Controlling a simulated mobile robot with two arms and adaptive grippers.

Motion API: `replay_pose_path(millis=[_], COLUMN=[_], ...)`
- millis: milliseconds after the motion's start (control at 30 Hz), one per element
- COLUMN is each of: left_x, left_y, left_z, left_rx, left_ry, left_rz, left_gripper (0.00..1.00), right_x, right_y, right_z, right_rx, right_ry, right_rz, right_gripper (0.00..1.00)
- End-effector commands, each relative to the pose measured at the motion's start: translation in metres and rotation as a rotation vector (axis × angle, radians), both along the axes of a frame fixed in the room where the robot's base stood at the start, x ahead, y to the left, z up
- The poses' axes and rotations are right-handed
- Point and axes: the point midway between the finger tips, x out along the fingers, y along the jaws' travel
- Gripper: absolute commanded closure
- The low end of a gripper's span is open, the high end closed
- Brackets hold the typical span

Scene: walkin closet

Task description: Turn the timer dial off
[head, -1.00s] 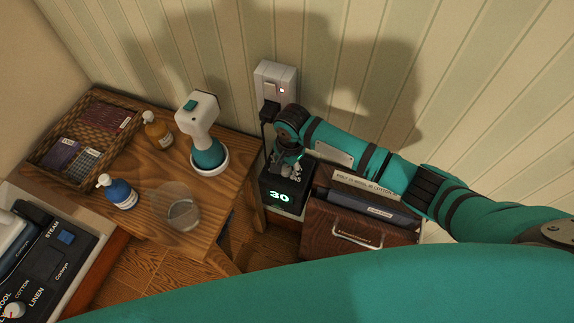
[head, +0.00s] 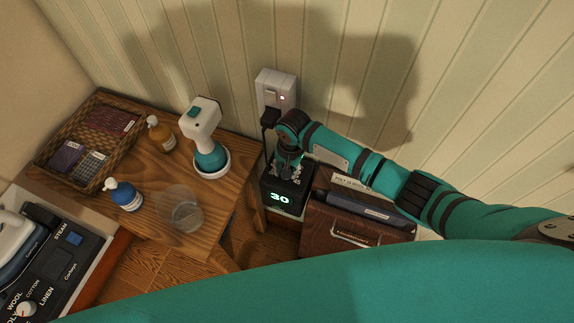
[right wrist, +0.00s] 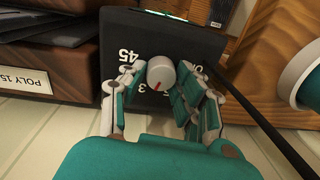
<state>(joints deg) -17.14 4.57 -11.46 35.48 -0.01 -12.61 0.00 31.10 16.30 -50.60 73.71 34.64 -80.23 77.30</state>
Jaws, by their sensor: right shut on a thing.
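The timer is a black box (head: 284,200) with a lit "30" on its front, standing low by the wall. Its round light-grey dial (right wrist: 161,72) has a red mark pointing to the lower side in the right wrist view. A "45" shows at upper left, and other numerals are partly hidden by fingers. My right gripper (head: 288,168) reaches down over the box top. Its fingers (right wrist: 160,82) are on both sides of the dial and shut on it. My left gripper is not in view.
A brown file box (head: 335,222) with folders stands right beside the timer. A wall outlet (head: 275,90) and black cord are behind.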

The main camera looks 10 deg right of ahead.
Motion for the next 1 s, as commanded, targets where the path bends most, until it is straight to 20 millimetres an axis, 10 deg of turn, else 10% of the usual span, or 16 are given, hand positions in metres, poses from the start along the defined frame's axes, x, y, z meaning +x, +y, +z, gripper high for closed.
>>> replay_pose_path(millis=[1000], left_x=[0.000], left_y=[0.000], left_z=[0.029], left_rx=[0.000], left_ry=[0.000], left_rz=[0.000], left_gripper=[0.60], right_x=[0.002], right_y=[0.001], right_z=[0.000], right_rx=[0.001], right_ry=[0.001], right_rz=[0.608], right_gripper=[1.00])
